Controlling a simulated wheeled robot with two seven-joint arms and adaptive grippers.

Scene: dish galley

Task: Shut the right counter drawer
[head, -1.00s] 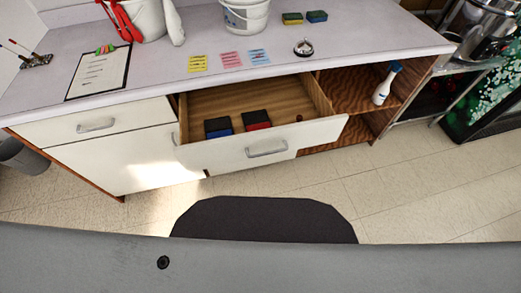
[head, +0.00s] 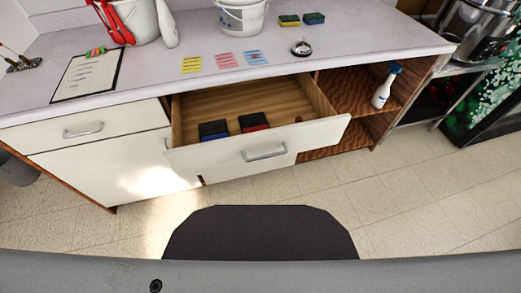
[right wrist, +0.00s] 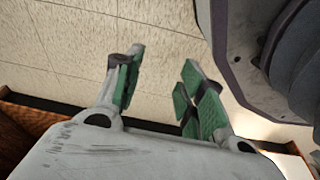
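The right counter drawer (head: 222,161) stands pulled out in the head view, with a white front and a metal bar handle (head: 264,152). Inside its wooden box lie a black-and-blue block (head: 213,130) and a black-and-red block (head: 254,122). My right gripper (right wrist: 160,88) shows in the right wrist view with its green-padded fingers apart and nothing between them, above the tiled floor. It is not in the head view, so its distance to the drawer cannot be told. My left gripper is not in view.
The left drawer (head: 83,131) is shut. An open shelf with a spray bottle (head: 382,88) is right of the open drawer. The countertop holds a clipboard (head: 88,74), colored notes, a bell (head: 301,48) and buckets. Floor (head: 420,190) before the counter is clear.

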